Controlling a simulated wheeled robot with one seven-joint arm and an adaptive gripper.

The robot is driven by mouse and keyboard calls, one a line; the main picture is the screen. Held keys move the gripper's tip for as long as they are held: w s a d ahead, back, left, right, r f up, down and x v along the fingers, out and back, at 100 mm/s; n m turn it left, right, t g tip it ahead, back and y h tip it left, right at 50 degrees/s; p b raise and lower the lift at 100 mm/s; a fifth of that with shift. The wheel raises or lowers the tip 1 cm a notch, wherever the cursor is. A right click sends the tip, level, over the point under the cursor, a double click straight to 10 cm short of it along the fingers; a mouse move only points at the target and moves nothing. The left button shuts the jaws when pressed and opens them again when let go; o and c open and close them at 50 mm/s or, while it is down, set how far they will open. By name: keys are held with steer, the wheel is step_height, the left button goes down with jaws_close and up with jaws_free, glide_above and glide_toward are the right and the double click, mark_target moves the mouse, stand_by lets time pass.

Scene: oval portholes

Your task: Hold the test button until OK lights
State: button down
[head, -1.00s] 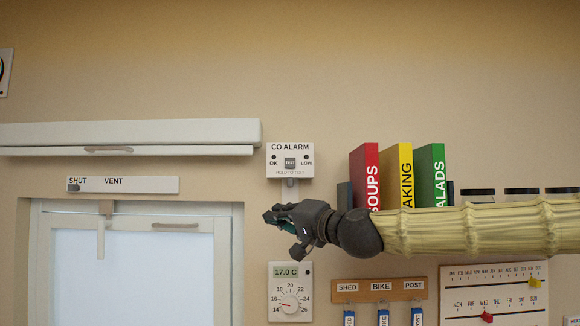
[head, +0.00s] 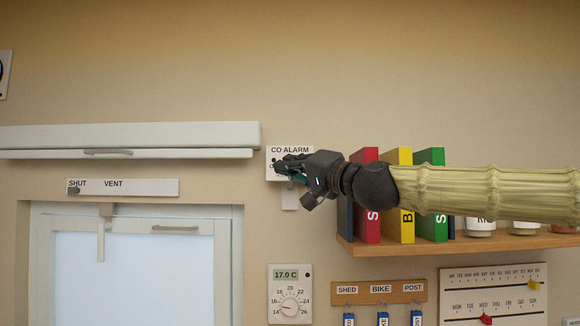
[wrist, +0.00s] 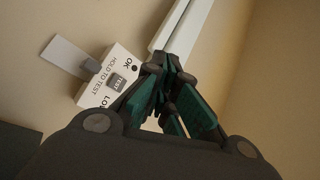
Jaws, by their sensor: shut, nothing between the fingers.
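The CO alarm (head: 291,150) is a white box on the wall, partly hidden behind my gripper in the head view. Its grey TEST button and lower lettering are covered there. In the wrist view the alarm (wrist: 97,92) shows its grey TEST button (wrist: 117,83), the OK lamp (wrist: 134,68), which looks dark, and the words HOLD TO TEST. My gripper (head: 280,168) is shut and empty, pointing left in front of the alarm. In the wrist view my fingertips (wrist: 163,62) lie to the right of the button, near the OK lamp. I cannot tell whether they touch the alarm.
A shelf (head: 470,242) with red, yellow and green books stands to the right, behind my arm. A thermostat (head: 290,293) and key rack (head: 379,291) are below. A window with a vent bar (head: 123,186) is at left. The wall above is clear.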

steer(key=w, duration=0.8)
steer(key=shift+p, duration=0.35)
steer(key=shift+w+f, duration=0.1)
steer(key=shift+w, duration=0.05)
stand_by(1.1)
steer(key=shift+w, duration=0.35)
steer(key=shift+w+b, duration=0.35)
steer(key=shift+b, duration=0.05)
stand_by(0.8)
steer(key=shift+s, duration=0.15)
stand_by(2.1)
steer(key=shift+s+b, duration=0.45)
steer(key=shift+s, duration=0.25)
steer(key=shift+s+b, duration=0.8)
steer(key=shift+s, duration=1.7)
